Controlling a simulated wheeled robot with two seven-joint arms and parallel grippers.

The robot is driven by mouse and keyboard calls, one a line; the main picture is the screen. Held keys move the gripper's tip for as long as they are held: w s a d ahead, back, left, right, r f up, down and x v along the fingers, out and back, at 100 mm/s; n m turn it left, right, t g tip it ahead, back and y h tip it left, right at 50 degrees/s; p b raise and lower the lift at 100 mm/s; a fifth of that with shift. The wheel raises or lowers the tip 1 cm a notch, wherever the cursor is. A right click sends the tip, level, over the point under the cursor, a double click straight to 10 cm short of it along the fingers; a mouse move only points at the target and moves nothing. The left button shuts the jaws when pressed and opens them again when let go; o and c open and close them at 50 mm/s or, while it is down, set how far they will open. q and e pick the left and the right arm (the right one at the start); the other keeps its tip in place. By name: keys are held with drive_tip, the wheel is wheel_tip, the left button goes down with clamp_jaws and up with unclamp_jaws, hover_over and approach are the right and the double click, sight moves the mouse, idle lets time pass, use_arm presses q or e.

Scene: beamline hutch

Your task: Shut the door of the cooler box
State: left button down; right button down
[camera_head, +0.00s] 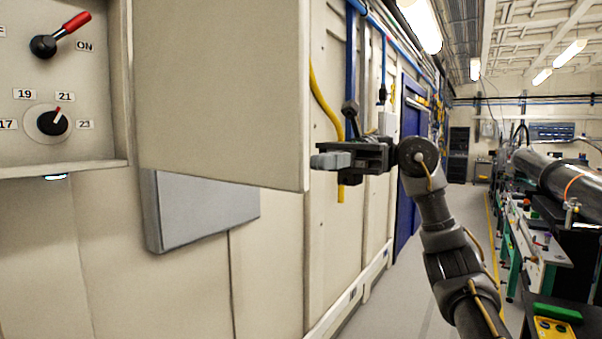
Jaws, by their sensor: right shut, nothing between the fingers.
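The cooler box (65,168) is at the upper left, open-fronted, with a lever switch (60,36) with a red handle beside the label ON and a dial (52,122) marked from 17 to 23 inside. Its beige door (222,90) stands swung open to the right of the box, hinged at the box's right edge. My right gripper (318,161) is shut and empty, just to the right of the door's free edge near its lower corner. I cannot tell whether the fingertips touch the door. My left gripper is not in view.
A grey panel (205,208) is on the wall below the door. Blue and yellow pipes (322,95) run along the wall behind my right gripper. A blue door (408,150) is farther back. Benches with equipment (545,240) line the right, with open floor (400,300) between.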

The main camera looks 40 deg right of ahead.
sight(298, 167)
drive_tip(key=p+x, duration=0.1)
drive_tip(key=x, duration=0.6)
drive_tip(key=shift+p, duration=0.4)
drive_tip(key=shift+f, duration=0.1)
